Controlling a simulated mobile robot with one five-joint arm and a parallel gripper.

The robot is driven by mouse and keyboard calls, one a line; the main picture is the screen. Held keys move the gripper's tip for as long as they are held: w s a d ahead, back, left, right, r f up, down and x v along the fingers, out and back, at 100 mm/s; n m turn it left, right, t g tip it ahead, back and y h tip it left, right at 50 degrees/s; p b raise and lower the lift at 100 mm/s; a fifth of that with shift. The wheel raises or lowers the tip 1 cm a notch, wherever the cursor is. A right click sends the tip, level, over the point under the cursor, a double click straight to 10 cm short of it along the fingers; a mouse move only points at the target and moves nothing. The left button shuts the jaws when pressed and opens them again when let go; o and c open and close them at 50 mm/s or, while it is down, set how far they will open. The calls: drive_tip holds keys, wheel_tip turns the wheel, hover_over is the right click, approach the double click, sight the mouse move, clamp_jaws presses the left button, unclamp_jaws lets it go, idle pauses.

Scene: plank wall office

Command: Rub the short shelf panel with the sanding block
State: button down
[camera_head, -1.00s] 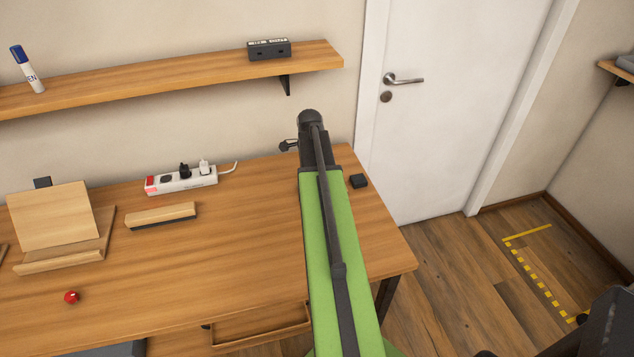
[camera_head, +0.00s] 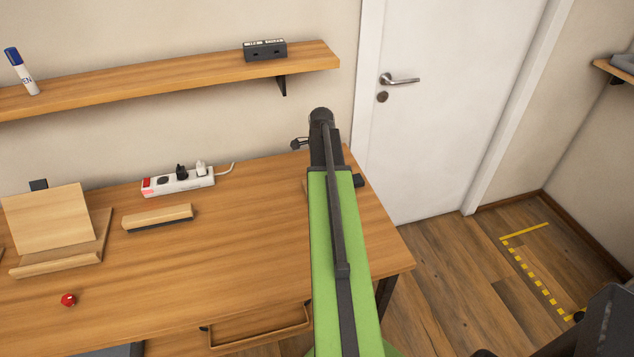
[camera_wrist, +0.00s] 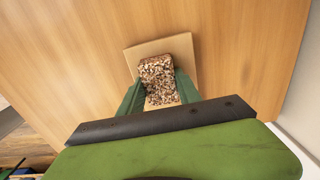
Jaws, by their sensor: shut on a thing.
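In the wrist view my gripper (camera_wrist: 158,94) is shut on a brown speckled block, the sanding block (camera_wrist: 157,76), with a green finger on each side. The block is over a pale, roughly square wooden panel, the short shelf panel (camera_wrist: 184,50), which lies on the desk. The block covers the panel's middle; I cannot tell whether they touch. In the head view my arm hides the gripper, the block and nearly all of the panel.
The desk (camera_head: 240,240) holds a power strip (camera_head: 178,182), a wooden brush-like block (camera_head: 158,217), a wooden stand (camera_head: 50,222), a red ball (camera_head: 68,300) and a small black block (camera_head: 360,181). A wall shelf (camera_head: 180,80) is above.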

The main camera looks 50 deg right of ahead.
drive_tip(key=shift+s+d, duration=0.8)
drive_tip(key=shift+d, duration=0.6)
drive_tip(key=shift+s+d, duration=0.8)
drive_tip(key=shift+d, duration=0.55)
drive_tip(key=shift+s+d, duration=0.8)
drive_tip(key=shift+d, duration=0.6)
drive_tip(key=shift+a, duration=0.1)
wheel_tip(320, 180, up, 6)
drive_tip(key=p, duration=0.6)
wheel_tip(320, 180, up, 3)
drive_tip(key=p, duration=0.3)
